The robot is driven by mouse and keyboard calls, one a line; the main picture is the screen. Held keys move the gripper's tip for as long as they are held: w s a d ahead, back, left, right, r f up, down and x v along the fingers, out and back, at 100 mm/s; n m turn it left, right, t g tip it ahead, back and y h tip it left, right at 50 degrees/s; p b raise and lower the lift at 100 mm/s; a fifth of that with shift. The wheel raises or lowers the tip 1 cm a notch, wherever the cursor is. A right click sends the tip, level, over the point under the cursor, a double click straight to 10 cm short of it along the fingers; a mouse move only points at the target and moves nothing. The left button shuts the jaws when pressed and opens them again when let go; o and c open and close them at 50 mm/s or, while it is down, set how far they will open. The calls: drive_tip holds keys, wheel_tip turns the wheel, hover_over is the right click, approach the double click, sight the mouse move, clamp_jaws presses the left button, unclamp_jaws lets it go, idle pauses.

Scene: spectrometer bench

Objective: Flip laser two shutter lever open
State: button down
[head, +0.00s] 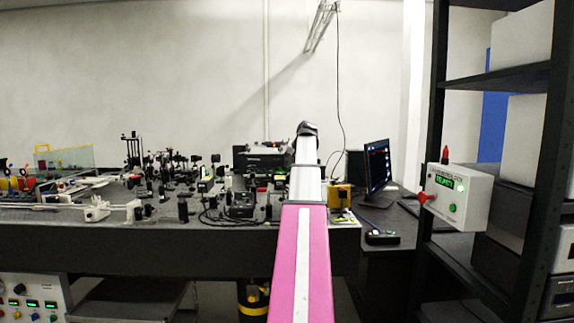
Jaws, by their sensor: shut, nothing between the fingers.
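My pink and white arm reaches forward over the optical bench (130,228) and ends in a dark rounded part. My gripper and its fingers do not show; they may be hidden behind the arm. I cannot make out the laser two shutter lever among the small parts on the bench. A dark box-shaped instrument (262,158) stands at the back, left of the arm. A smaller black box (240,205) sits nearer the front edge. I cannot tell whether either is laser two.
Several small optic mounts crowd the bench left of my arm. A yellow box (340,194) stands just right of it. A monitor (377,165) is on the side desk. A white control box (460,196) with a red button hangs on the black shelf rack (432,120) at right.

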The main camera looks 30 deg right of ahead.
drive_tip(key=shift+s+d+f+t+y, duration=0.15)
drive_tip(key=shift+d+t+y, duration=0.15)
drive_tip(key=shift+y, duration=0.2)
drive_tip(key=shift+a, duration=0.15)
drive_tip(key=shift+w+a+f, duration=0.3)
drive_tip(key=shift+w+a, duration=0.05)
drive_tip(key=shift+a, duration=0.15)
